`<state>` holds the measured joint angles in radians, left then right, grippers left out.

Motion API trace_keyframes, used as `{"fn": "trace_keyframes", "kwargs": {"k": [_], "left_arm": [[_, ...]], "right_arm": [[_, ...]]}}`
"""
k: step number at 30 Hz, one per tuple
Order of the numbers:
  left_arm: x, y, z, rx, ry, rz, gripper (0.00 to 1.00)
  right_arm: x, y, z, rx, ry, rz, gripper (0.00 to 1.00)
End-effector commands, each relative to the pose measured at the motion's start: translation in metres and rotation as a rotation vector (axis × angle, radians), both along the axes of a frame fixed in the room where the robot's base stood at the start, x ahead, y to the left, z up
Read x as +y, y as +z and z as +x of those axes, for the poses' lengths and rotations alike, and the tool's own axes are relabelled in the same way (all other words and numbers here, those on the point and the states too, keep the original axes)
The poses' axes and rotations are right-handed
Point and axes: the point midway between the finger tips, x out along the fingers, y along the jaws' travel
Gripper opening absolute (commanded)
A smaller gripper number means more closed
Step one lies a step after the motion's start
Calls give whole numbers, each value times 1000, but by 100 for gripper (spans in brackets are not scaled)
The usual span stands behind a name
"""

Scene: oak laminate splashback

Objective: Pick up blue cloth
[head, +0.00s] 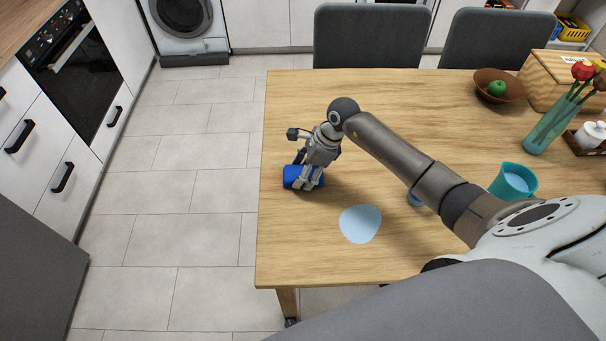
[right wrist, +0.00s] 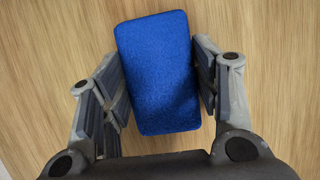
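The blue cloth (right wrist: 160,75) looks like a thick, block-shaped pad with rounded corners. In the head view the cloth (head: 291,177) lies near the left edge of the wooden table, partly hidden by my right gripper (head: 307,182). In the right wrist view my right gripper (right wrist: 163,90) has its fingers spread, one on each side of the cloth. A thin gap shows at the right finger; the left finger is very close to the cloth, and I cannot tell whether it touches. My left gripper is not in view.
On the table (head: 290,110), a pale blue round flat piece (head: 360,223) lies close by. A teal cup (head: 513,182), a vase with flowers (head: 550,125), a brown bowl (head: 499,84) with a green apple and a wooden box (head: 550,80) stand to the right. Chairs (head: 372,38) stand behind.

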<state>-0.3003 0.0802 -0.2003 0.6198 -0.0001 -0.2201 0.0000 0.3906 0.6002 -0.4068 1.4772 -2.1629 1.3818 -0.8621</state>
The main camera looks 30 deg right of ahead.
Motion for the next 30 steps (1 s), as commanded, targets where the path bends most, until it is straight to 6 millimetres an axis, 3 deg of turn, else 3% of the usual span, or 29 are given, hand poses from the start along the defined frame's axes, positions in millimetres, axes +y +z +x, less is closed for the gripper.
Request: {"fn": "trace_keyframes", "kwargs": {"k": [3,18,22,30], "left_arm": [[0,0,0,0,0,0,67],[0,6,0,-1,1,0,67],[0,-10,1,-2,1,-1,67],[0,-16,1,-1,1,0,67]], "right_arm": [[0,0,0,1,0,0,33],[0,9,1,-3,1,1,33],[-2,33,2,-10,3,-5,33],[20,86,-37,-6,6,-3,33]]}}
